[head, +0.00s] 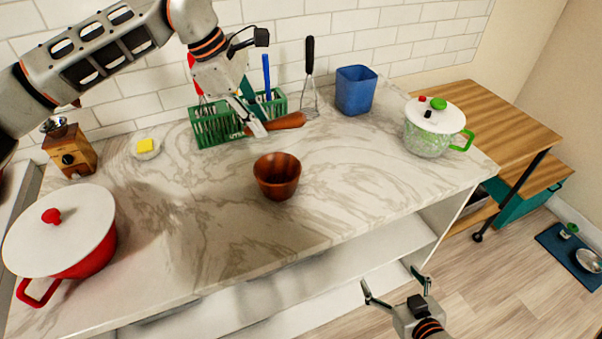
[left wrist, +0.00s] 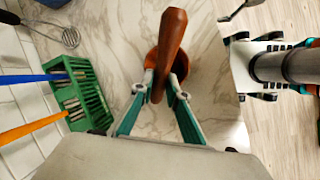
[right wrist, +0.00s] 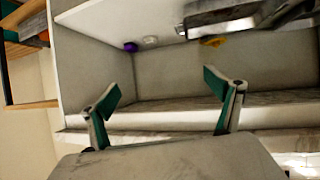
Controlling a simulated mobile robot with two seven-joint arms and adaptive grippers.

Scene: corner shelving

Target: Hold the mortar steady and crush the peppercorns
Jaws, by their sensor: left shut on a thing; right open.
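The mortar (head: 277,182), a brown wooden bowl, stands upright on the marble counter. My left gripper (head: 259,122) is shut on the brown wooden pestle (head: 287,121), above the counter behind the mortar and apart from it in the head view. In the left wrist view the pestle (left wrist: 170,42) lies between the fingers and partly covers the mortar (left wrist: 181,64) beyond it. No peppercorns can be made out inside the mortar. My right gripper (head: 394,286) is open and empty, low in front of the counter. Its spread fingers (right wrist: 163,100) face the shelf space below in the right wrist view.
A green rack (head: 214,130) with utensils stands behind my left gripper, with a blue container (head: 356,88) right of it. A red pot (head: 88,262) is at left, a green patterned pot (head: 428,143) at right. Counter around the mortar is clear.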

